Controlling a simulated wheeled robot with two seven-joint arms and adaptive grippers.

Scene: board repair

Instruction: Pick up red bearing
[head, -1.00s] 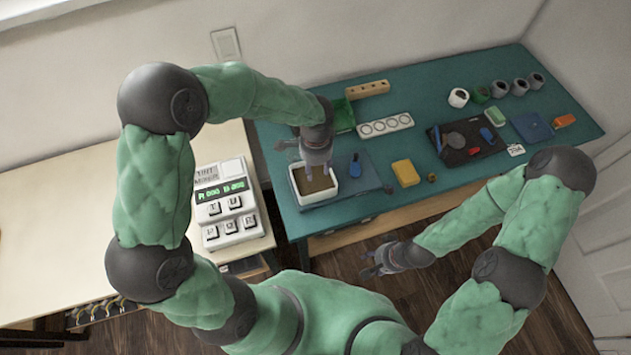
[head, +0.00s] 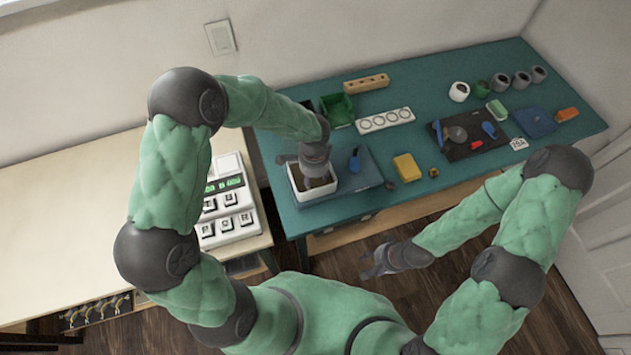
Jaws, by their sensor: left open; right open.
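I cannot make out a red bearing for certain. A small red piece (head: 476,145) lies on the black mat (head: 462,155) at the right of the table, too small to identify. My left gripper (head: 313,180) points down over the white tray (head: 318,197) with brown contents, at the table's front left. It is open, with its fingertips at or inside the tray opening; what lies between them is too small to tell. My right gripper (head: 366,265) is open and empty in front of the table, above the floor, far from the objects.
The teal table (head: 405,210) also holds a yellow block (head: 406,168), a green bin (head: 337,109), a white strip with round holes (head: 385,120), several cups and a blue pad (head: 534,122). A keypad device (head: 228,205) stands on the left table. The teal table's front middle is fairly clear.

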